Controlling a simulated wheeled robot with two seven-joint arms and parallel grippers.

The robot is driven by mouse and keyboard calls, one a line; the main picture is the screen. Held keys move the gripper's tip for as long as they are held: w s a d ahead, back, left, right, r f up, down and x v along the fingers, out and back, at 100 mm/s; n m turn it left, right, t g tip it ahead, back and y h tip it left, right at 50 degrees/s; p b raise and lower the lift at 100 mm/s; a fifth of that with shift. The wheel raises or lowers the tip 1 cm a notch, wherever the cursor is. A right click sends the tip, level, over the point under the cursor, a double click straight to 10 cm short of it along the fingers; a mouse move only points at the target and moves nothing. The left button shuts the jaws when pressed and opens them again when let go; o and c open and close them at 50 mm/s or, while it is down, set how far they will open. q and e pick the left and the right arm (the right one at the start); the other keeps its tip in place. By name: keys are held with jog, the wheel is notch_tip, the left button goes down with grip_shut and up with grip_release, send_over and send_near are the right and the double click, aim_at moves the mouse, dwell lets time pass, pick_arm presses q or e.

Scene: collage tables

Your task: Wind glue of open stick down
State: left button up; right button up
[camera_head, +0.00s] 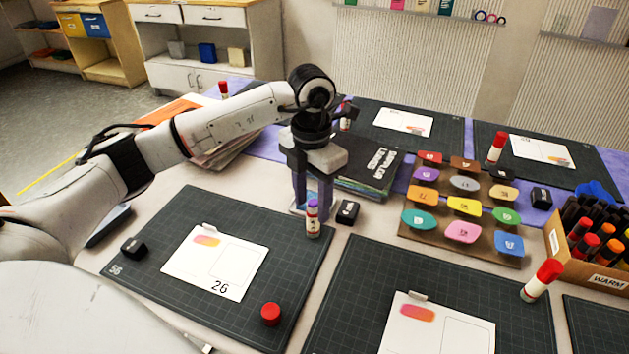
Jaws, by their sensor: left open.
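An open glue stick (313,221) stands upright at the upper right edge of the near left cutting mat (190,290). Its white and red barrel shows, with purple glue sticking out at the top. A red cap (270,314) lies apart from it, lower on the same mat. My left gripper (311,203) points down just at the stick, its two fingers open to either side of the purple top. I cannot tell whether a finger touches the stick. My right gripper is out of view.
A small black block (347,212) stands close right of the stick. A dark book (365,165) lies behind the gripper. A rack of coloured pads (415,236) and a marker box (560,262) are at right. Capped glue sticks (541,281) stand on other mats.

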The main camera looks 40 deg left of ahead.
aim_at(313, 216)
pick_arm(q)
notch_tip(313, 216, down, 5)
jog(key=shift+r, duration=0.1)
dwell(0.3)
jog(key=shift+w, duration=0.1)
jog(key=c, duration=1)
